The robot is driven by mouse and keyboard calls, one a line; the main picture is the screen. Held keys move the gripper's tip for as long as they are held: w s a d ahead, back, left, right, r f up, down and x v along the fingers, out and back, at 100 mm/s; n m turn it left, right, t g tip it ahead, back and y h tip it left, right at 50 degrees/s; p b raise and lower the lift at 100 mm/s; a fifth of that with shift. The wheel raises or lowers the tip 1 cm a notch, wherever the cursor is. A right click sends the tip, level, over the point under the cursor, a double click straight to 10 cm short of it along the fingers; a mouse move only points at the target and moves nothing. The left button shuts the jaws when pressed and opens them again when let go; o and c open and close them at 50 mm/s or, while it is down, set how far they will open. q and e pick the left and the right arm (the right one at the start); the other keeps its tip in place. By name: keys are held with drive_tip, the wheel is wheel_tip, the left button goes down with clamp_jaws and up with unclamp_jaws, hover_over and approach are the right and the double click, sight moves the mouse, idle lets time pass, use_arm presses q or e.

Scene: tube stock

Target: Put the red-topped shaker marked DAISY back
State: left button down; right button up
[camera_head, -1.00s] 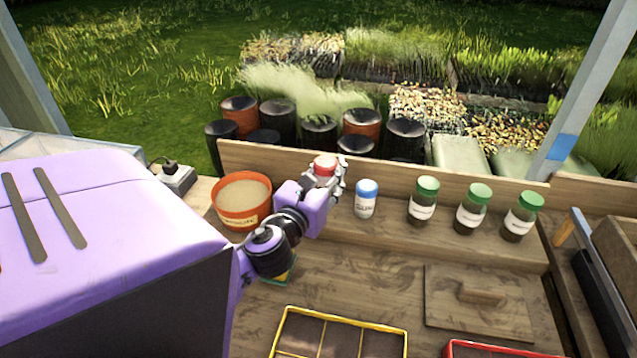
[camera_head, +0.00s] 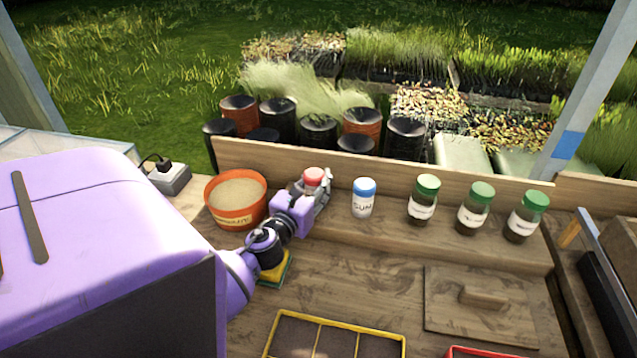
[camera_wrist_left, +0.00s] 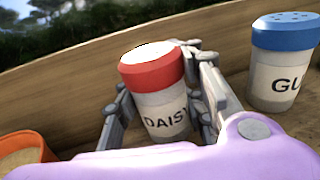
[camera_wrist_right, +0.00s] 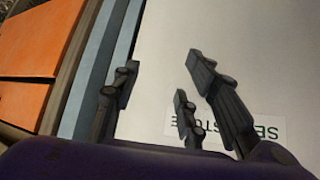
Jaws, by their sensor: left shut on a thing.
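The red-topped shaker (camera_head: 314,177) is at the back shelf, between the orange-red tub and the blue-topped shaker. In the left wrist view the shaker (camera_wrist_left: 155,90) shows its DAISY label, partly covered, and looks tilted in that view. My left gripper (camera_head: 318,190) is shut on it, with fingers on both sides of its body. Its base is hidden, so I cannot tell whether it touches the shelf. My right gripper (camera_wrist_right: 155,105) shows only in the right wrist view, with its fingers apart and nothing between them.
A blue-topped shaker (camera_head: 363,198) stands close to the right on the shelf. Several green-topped shakers (camera_head: 423,200) stand farther right. The orange-red tub (camera_head: 236,200) is close on the left. A lidded wooden panel (camera_head: 480,310) and yellow-edged tray (camera_head: 335,326) lie in front.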

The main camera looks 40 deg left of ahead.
use_arm(q)
drive_tip(key=c, duration=1.7)
unclamp_jaws()
drive_tip(key=shift+f, duration=0.15)
drive_tip(key=o, duration=0.6)
use_arm(e)
drive_tip(key=shift+s+d+f, duration=0.25)
drive_tip(key=shift+s+f, duration=0.05)
drive_tip(key=shift+s, duration=0.1)
use_arm(q)
drive_tip(key=shift+r, duration=0.25)
drive_tip(key=shift+s, duration=0.15)
drive_tip(key=b+v, duration=0.1)
drive_tip(key=v, duration=1)
drive_tip(key=shift+s+d+r+b, duration=0.1)
drive_tip(key=shift+s+b, duration=0.2)
drive_tip(key=shift+b, duration=0.1)
use_arm(e)
drive_tip(key=shift+d+f, duration=0.1)
drive_tip(key=shift+f, duration=0.5)
